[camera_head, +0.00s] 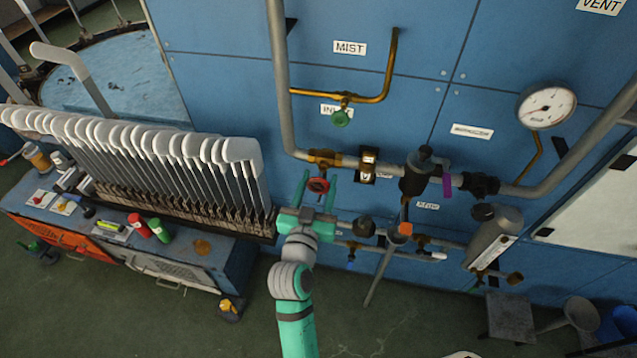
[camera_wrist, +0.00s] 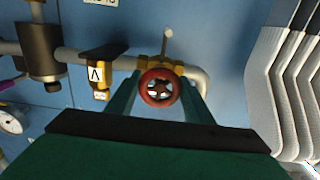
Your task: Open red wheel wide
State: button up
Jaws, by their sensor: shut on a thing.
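The red wheel (camera_head: 318,185) is a small round handwheel on a brass valve (camera_head: 324,157) in the grey pipe on the blue panel. It also shows in the wrist view (camera_wrist: 160,73), face on, with dark spokes inside its red rim. My gripper (camera_head: 317,181) reaches up from below, with one green finger on each side of the wheel. In the wrist view my gripper (camera_wrist: 158,90) has its fingers at the wheel's left and right sides, shut on it. The exact contact points are too small to see.
A green wheel (camera_head: 341,117) sits above, a pressure gauge (camera_head: 547,106) at the upper right. A row of white sock boards (camera_head: 190,147) stands close on the left.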

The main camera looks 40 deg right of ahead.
jog(key=n, duration=0.7)
jog(key=shift+f, duration=0.1)
jog(key=n, duration=0.7)
jog(key=shift+s+n, duration=0.1)
jog(key=shift+n, duration=0.2)
jog(key=n, duration=1)
jog(key=shift+d+n, duration=0.1)
jog(key=shift+n, duration=0.3)
jog(key=o, duration=1)
jog(key=shift+o, duration=0.2)
